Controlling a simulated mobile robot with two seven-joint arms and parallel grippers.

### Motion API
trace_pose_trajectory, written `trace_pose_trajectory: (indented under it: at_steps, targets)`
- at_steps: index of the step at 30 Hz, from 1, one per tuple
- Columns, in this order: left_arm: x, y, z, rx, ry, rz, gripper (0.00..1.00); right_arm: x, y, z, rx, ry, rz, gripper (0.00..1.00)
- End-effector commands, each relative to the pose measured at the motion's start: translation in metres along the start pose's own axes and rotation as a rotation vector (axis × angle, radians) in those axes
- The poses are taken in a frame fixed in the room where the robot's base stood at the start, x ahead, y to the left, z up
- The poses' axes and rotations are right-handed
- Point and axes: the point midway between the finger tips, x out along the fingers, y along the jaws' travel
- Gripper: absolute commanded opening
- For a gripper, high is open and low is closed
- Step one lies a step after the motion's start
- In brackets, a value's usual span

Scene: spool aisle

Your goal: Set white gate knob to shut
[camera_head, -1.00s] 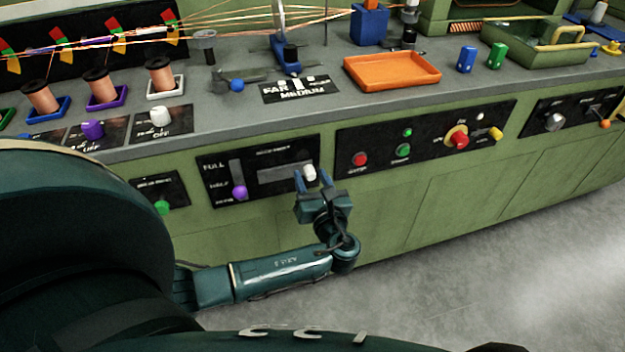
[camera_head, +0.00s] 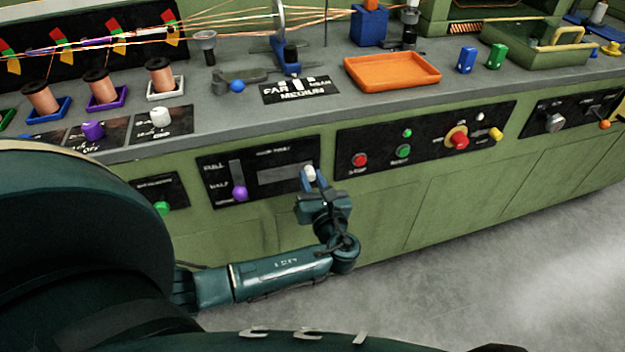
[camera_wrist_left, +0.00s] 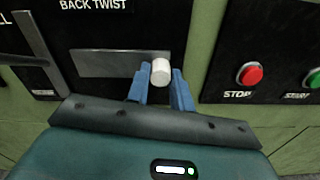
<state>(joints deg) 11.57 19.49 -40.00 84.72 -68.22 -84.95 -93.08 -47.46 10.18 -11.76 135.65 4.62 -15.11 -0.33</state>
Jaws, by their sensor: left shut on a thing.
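The white gate knob (camera_head: 310,173) sits at the right end of a grey plate (camera_head: 283,173) on the black front panel. It also shows in the left wrist view (camera_wrist_left: 161,71), under the "BACK TWIST" label. My left gripper (camera_head: 313,182) is at the knob, its blue fingers on either side of it and shut on it. The fingers also show in the left wrist view (camera_wrist_left: 161,82). The knob's base is partly hidden by the fingers. My right gripper is not in view.
A purple slider knob (camera_head: 240,194) is left on the same panel. A red stop button (camera_head: 360,160) and a green start button (camera_head: 403,151) are on the panel to the right. An orange tray (camera_head: 392,72) stands on the bench top above.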

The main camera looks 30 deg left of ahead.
Motion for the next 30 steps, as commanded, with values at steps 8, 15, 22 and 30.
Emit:
trace_pose_trajectory:
  at_steps: [8, 15, 22, 30]
  targets:
    - [-0.001, 0.026, -0.002, 0.006, 0.003, -0.002, 0.00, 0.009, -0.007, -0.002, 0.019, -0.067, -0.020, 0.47]
    - [-0.001, 0.033, -0.008, 0.003, 0.002, 0.001, 0.00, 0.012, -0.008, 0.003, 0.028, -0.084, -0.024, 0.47]
    - [-0.001, 0.033, -0.009, 0.004, 0.002, 0.003, 0.33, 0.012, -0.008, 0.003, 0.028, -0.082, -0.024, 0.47]
    - [0.000, 0.032, -0.007, 0.002, 0.001, 0.000, 0.45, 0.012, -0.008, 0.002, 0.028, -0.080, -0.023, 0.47]
